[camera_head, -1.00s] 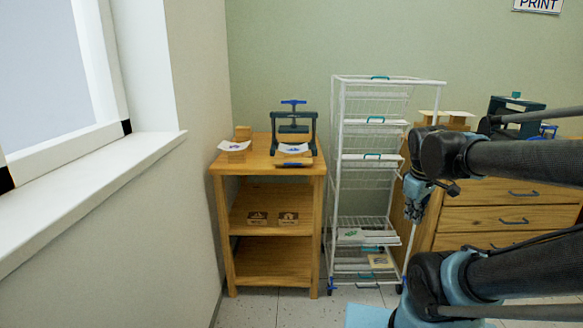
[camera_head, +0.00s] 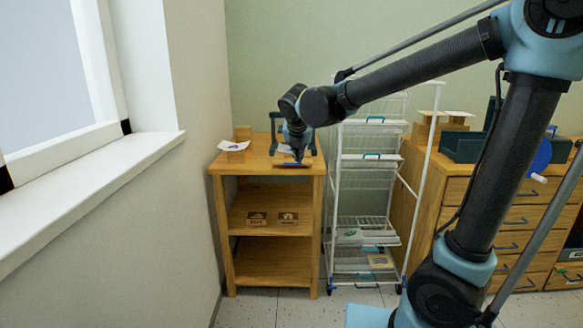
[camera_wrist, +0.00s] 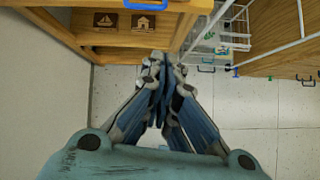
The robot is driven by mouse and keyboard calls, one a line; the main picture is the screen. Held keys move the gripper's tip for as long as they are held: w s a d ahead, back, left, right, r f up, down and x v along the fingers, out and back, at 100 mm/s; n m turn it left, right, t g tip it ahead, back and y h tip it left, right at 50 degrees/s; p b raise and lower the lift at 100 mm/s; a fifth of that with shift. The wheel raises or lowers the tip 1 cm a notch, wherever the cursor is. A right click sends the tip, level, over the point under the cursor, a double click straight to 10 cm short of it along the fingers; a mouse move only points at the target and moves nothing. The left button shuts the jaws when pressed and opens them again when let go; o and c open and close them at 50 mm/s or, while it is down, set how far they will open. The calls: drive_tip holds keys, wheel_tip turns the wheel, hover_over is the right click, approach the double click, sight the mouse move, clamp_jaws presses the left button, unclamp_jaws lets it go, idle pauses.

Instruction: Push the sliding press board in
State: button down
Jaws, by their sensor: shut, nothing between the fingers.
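The printing press (camera_head: 273,124), a dark teal frame, stands on top of the wooden shelf unit (camera_head: 228,168). My arm and gripper cover most of it. The sliding press board (camera_head: 287,164) shows as a dark edge at the front of the press, partly hidden behind my gripper. My gripper (camera_head: 299,156) hangs at the front of the press in the head view, close to the board; I cannot tell whether it touches. In the wrist view my gripper (camera_wrist: 158,62) is shut and empty, with the shelf front beyond its tips.
A white wire rack (camera_head: 335,200) stands right beside the shelf unit. A wooden drawer cabinet (camera_head: 480,205) is further right. A white print (camera_head: 233,146) lies left of the press. The window sill (camera_head: 90,185) runs along the left wall.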

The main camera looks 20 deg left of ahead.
drive_tip(key=w+a+f+n, duration=0.1)
drive_tip(key=w+a+f, duration=0.4)
drive_tip(key=w+f, duration=0.3)
drive_tip(key=shift+w+f+n, duration=0.2)
drive_tip(key=shift+w+n, duration=0.1)
drive_tip(key=shift+w, duration=0.45)
drive_tip(key=shift+a, duration=0.15)
